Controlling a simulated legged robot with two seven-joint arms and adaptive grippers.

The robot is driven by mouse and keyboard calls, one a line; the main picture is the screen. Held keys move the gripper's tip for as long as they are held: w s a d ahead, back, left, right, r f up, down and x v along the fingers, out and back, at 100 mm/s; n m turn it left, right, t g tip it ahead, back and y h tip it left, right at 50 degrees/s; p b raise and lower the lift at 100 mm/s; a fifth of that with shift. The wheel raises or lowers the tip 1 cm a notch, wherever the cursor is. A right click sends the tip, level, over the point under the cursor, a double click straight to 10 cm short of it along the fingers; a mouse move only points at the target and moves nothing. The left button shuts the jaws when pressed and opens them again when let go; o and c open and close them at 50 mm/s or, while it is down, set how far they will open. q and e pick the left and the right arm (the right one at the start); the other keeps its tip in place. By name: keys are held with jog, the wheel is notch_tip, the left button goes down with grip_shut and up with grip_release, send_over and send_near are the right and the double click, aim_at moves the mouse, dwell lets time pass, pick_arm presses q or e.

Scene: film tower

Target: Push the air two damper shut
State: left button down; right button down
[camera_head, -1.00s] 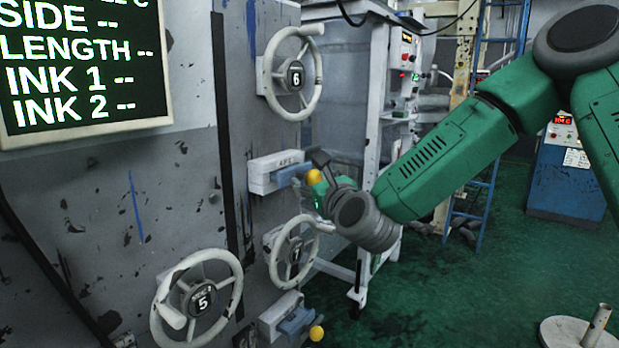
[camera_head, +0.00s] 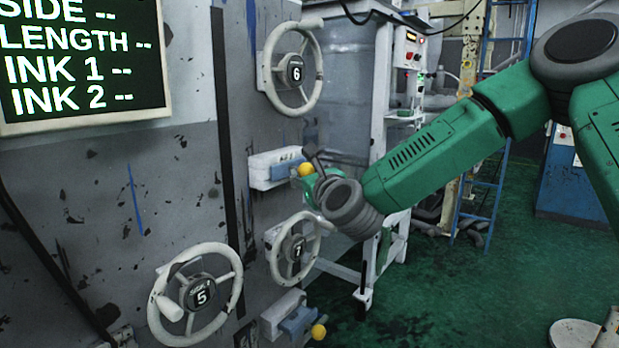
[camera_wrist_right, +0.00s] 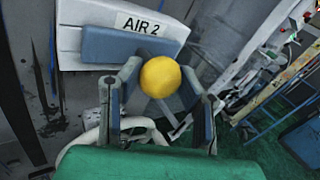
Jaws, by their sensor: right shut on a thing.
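The air two damper is a white housing (camera_head: 262,166) on the grey panel, with a blue slider and a yellow ball knob (camera_head: 306,170). In the right wrist view its housing (camera_wrist_right: 75,35) reads "AIR 2", and the blue slider (camera_wrist_right: 108,48) sits close against it. The yellow knob (camera_wrist_right: 160,77) shows between my fingers there. My right gripper (camera_head: 308,178) is at the knob and shut on it; its arm comes in from the right. The fingers partly hide the slider's outer end. My left gripper is in no view.
Handwheels 6 (camera_head: 293,72), 7 (camera_head: 297,250) and 5 (camera_head: 198,295) stand out from the panel around the damper. A second damper with a yellow knob (camera_head: 318,332) sits below. A dark display (camera_head: 80,60) hangs at the upper left. Green floor is open at the right.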

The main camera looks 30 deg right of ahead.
jog(key=c, duration=1.3)
grip_release()
jog(key=shift+w+d+r, duration=0.1)
jog(key=shift+d+r, duration=0.1)
jog(key=shift+r, duration=0.1)
jog(key=shift+c, duration=0.2)
jog(key=shift+o, duration=1.4)
jog(key=shift+w+f, duration=0.1)
jog(key=shift+w, duration=0.05)
jog(key=shift+w+d+f, duration=0.1)
jog(key=shift+w+f, duration=0.05)
jog(key=shift+f, duration=0.05)
jog(key=shift+s, duration=0.35)
jog(key=s+a, duration=0.2)
jog(key=s, duration=0.9)
jog(key=shift+a+f, duration=0.1)
jog(key=shift+a, duration=0.05)
